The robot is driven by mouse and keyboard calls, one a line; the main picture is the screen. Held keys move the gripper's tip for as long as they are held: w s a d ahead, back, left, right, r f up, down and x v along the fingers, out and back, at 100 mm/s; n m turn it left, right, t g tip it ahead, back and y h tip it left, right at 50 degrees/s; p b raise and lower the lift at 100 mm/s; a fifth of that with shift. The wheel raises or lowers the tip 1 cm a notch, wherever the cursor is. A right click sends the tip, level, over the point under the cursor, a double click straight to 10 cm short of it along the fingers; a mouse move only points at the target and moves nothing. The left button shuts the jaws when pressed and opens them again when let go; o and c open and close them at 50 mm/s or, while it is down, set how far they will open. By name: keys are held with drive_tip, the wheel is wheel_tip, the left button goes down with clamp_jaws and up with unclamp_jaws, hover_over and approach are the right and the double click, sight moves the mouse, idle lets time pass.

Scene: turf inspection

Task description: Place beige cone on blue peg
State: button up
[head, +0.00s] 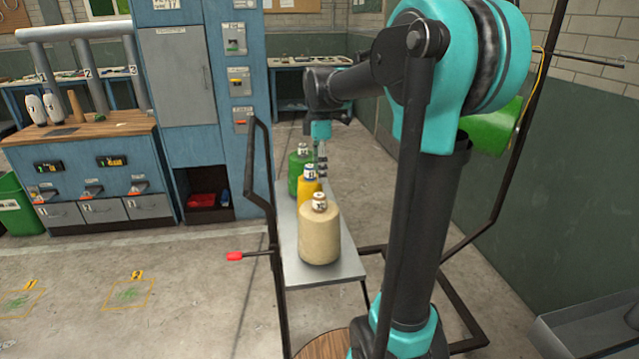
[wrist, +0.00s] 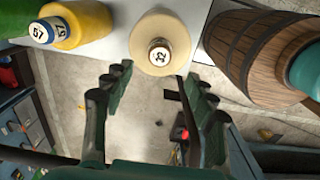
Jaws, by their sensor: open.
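The beige cone (head: 320,238) stands upright at the near end of a narrow grey shelf in the head view. It has a pale top with a number label. It also shows in the wrist view (wrist: 176,24), with its labelled top between and beyond the fingertips. My gripper (wrist: 160,88) is open and empty, its fingers spread to either side of the cone's top and apart from it. In the head view my gripper (head: 322,165) is small, beside the green and yellow cones. I cannot make out a blue peg in either view.
A yellow cone (head: 308,188) and a green cone (head: 299,170) stand behind the beige one on the shelf (head: 345,267). Dark frame bars (head: 262,185) flank the shelf. A blue workbench with a wooden top (head: 100,126) stands at left.

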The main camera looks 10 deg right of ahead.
drive_tip(key=s+d+f+m+t, duration=0.2)
drive_tip(key=s+f+m, duration=0.7)
drive_tip(key=s+f, duration=0.1)
drive_tip(key=s+d+f+m+t, duration=0.2)
drive_tip(key=s+f+m, duration=0.7)
drive_tip(key=s, duration=0.3)
drive_tip(key=shift+f, duration=0.45)
